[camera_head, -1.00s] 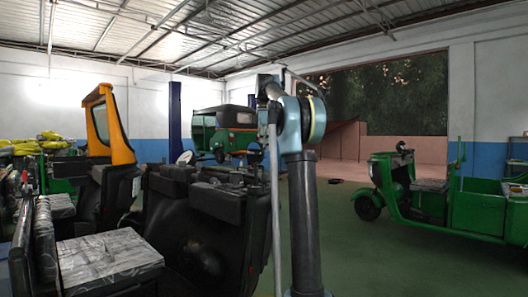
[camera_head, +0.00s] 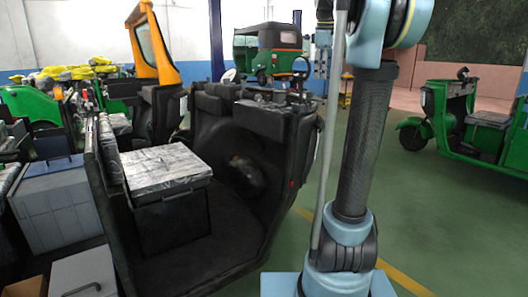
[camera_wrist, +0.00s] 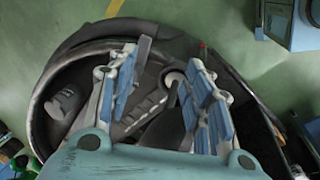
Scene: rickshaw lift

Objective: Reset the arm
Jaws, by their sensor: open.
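My gripper (camera_wrist: 160,88) shows in the wrist view with its two blue-padded fingers spread apart and nothing between them. Behind the fingers in that view is a dark, curved vehicle body (camera_wrist: 70,65) with a grey fitting in it; I cannot tell how far below it is. In the head view my arm stands upright right of centre, a dark link on a light-blue joint. My gripper cannot be made out clearly there.
A black open rickshaw body (camera_head: 250,215) with a silver-topped seat box (camera_head: 165,165) is left of my arm. A grey cabinet (camera_head: 58,205) stands further left. Green rickshaws stand at right (camera_head: 470,120) and at the back (camera_head: 268,50). Green floor (camera_head: 400,185) is clear on the right.

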